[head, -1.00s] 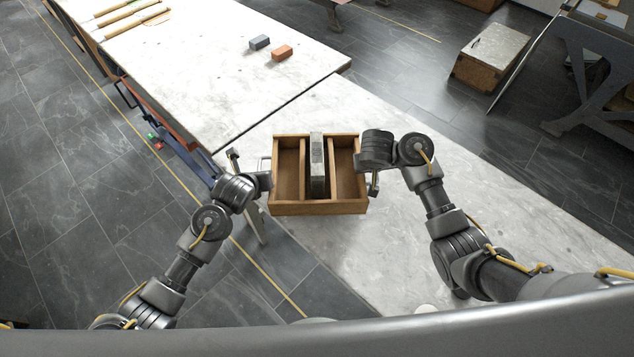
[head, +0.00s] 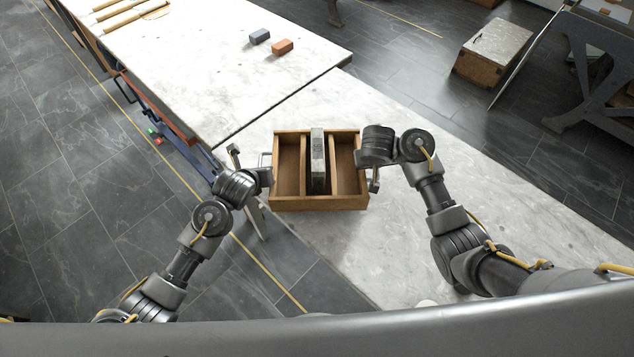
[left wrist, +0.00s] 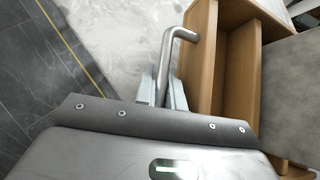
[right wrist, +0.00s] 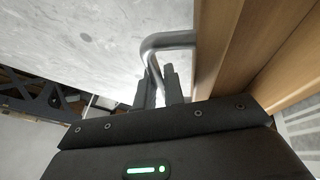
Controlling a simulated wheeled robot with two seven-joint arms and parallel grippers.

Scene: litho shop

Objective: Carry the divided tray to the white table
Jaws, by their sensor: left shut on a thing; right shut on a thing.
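The divided tray (head: 320,203) is a wooden box with two dividers and three long compartments. A grey block (head: 317,160) stands in the middle compartment; the outer two look empty. My left gripper (head: 265,172) is shut on the tray's left metal handle, a bent bar clear in the left wrist view (left wrist: 183,34). My right gripper (head: 367,166) is shut on the right handle, seen in the right wrist view (right wrist: 160,40). The tray looks level over a pale stone tabletop (head: 440,170); I cannot tell whether it touches. Another whitish table (head: 190,70) adjoins it beyond a seam.
A blue-grey block (head: 259,37) and an orange block (head: 282,47) lie on the far table. Wooden-handled tools (head: 120,17) lie at its far left end. A crate (head: 493,52) stands on the floor at right. The far table's middle is clear.

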